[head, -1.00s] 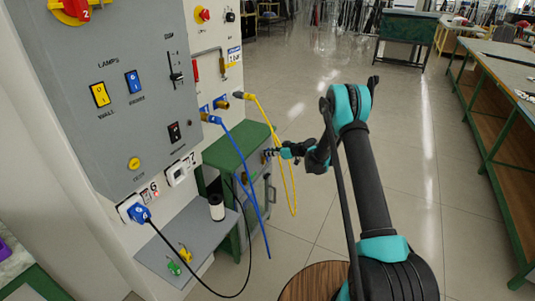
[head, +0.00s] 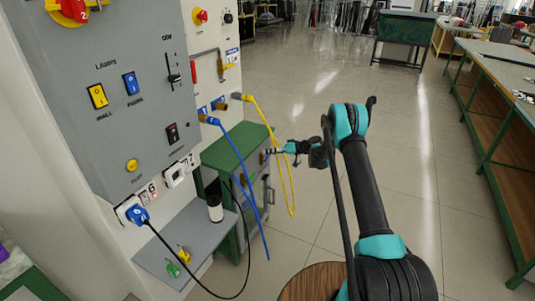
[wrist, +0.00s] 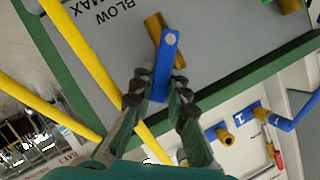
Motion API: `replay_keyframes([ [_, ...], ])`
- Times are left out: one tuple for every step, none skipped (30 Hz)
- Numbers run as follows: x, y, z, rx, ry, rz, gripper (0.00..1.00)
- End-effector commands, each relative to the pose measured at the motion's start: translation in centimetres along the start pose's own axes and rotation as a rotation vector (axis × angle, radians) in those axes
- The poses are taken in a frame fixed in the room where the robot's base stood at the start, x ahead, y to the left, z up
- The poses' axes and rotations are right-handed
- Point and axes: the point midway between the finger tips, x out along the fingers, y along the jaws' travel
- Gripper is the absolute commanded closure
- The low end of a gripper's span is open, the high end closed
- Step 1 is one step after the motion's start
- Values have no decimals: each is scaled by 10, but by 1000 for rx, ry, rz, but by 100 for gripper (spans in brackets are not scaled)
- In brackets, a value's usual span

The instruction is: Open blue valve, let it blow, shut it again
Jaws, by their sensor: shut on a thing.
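In the wrist view the blue valve lever (wrist: 163,72) is pivoted on a brass valve body (wrist: 154,27) on a grey panel face marked BLOW MAX. The lever sits at a slant to the brass body, neither in line nor square across it. My gripper (wrist: 156,97) is shut on the lever, with a finger on each side. In the head view my gripper (head: 272,151) is at the front of the green-topped cabinet (head: 236,147). The valve is too small there to read its angle.
A yellow hose (head: 281,165) hangs close beside my gripper, and a blue hose (head: 246,185) hangs further left. The grey control panel (head: 110,50) and a grey shelf (head: 200,243) are at left. The floor to the right is clear up to a long bench (head: 500,125).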

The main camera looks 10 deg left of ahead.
Motion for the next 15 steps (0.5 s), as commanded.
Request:
replay_keyframes([
  [-1, 4, 0, 39, 1, -16, 100],
  [-1, 5, 0, 65, 1, -26, 100],
  [-1, 7, 0, 99, 1, -40, 100],
  [-1, 8, 1, 124, 1, -50, 100],
  [-1, 9, 1, 147, 1, -61, 100],
  [0, 11, 1, 178, 1, -73, 100],
  [0, 12, 2, 201, 1, -82, 100],
  [0, 13, 2, 224, 1, -92, 100],
  [0, 14, 2, 252, 1, -104, 100],
  [0, 15, 2, 271, 1, -111, 100],
  [0, 16, 2, 291, 1, -119, 100],
  [0, 17, 3, 315, 1, -130, 100],
  [0, 18, 3, 332, 1, -138, 100],
  [1, 18, 3, 348, 0, -144, 100],
  [1, 19, 4, 367, 0, -152, 100],
])
